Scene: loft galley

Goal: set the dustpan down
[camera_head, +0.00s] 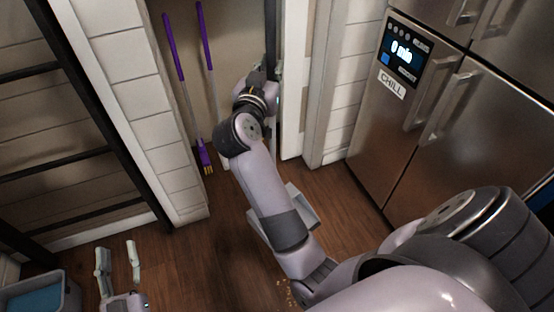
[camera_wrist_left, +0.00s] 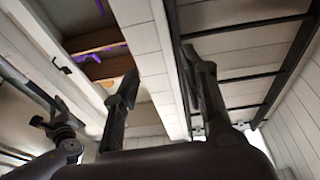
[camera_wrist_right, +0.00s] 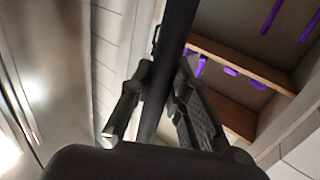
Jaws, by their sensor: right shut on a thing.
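The dustpan's pale grey pan (camera_head: 301,207) shows low over the wood floor, partly hidden behind my right arm. I cannot tell whether it touches the floor. My right gripper (camera_head: 262,72) is shut on its dark upright handle (camera_head: 272,65), in front of the open closet. In the right wrist view the handle (camera_wrist_right: 172,65) runs between the fingers (camera_wrist_right: 160,95). My left gripper (camera_head: 118,262) is open and empty at the lower left, away from the dustpan. Its spread fingers also show in the left wrist view (camera_wrist_left: 160,85).
Crumbs (camera_head: 286,290) lie on the floor. A grey bin (camera_head: 70,292) stands lower left.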

